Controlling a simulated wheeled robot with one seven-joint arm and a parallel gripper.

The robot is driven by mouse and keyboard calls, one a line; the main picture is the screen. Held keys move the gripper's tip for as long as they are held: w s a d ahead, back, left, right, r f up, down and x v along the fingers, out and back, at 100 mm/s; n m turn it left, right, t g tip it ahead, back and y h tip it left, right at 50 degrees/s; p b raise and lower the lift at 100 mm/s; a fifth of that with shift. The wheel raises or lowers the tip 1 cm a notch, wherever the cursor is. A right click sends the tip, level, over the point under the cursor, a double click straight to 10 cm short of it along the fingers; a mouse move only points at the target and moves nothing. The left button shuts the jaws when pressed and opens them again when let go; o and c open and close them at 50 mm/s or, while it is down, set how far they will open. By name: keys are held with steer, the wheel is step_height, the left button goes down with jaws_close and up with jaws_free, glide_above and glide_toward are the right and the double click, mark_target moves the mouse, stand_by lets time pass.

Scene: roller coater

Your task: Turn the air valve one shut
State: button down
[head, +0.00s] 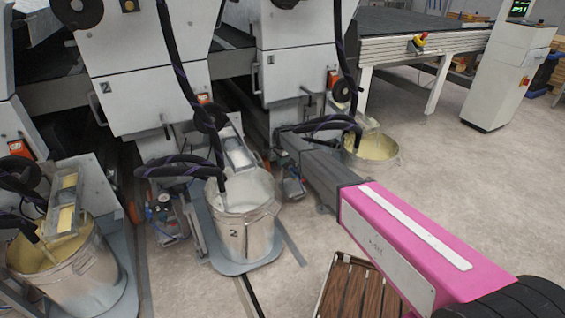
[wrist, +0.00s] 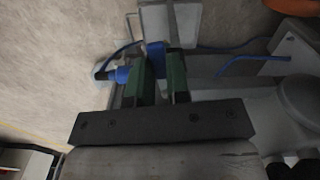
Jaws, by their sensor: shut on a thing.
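In the wrist view, my gripper (wrist: 158,76) has two green-faced fingers closed on a small blue valve handle (wrist: 155,56). The handle sits between the fingers, and its lower part is hidden by them. A blue fitting (wrist: 122,74) sticks out to the left of the left finger, in line with the grey valve body. I cannot read a number on this valve. In the head view, my pink and dark grey arm reaches left toward the rightmost coating station, and its own links hide the gripper and the handle.
A metal bucket marked 2 (head: 245,232) stands in the middle, a yellow-filled bucket (head: 60,270) at left, and another (head: 372,157) behind my arm. A slatted wooden stand (head: 350,290) is below my arm. Blue hose (wrist: 240,64) runs right of the fingers.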

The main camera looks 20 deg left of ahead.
steer(key=shift+w+a+m, duration=0.15)
steer(key=shift+a+m, duration=0.05)
steer(key=shift+m, duration=0.4)
steer(key=c, duration=1.1)
jaws_free()
steer(key=shift+r, duration=0.1)
step_height(320, 180, up, 11)
steer(key=shift+f, duration=0.15)
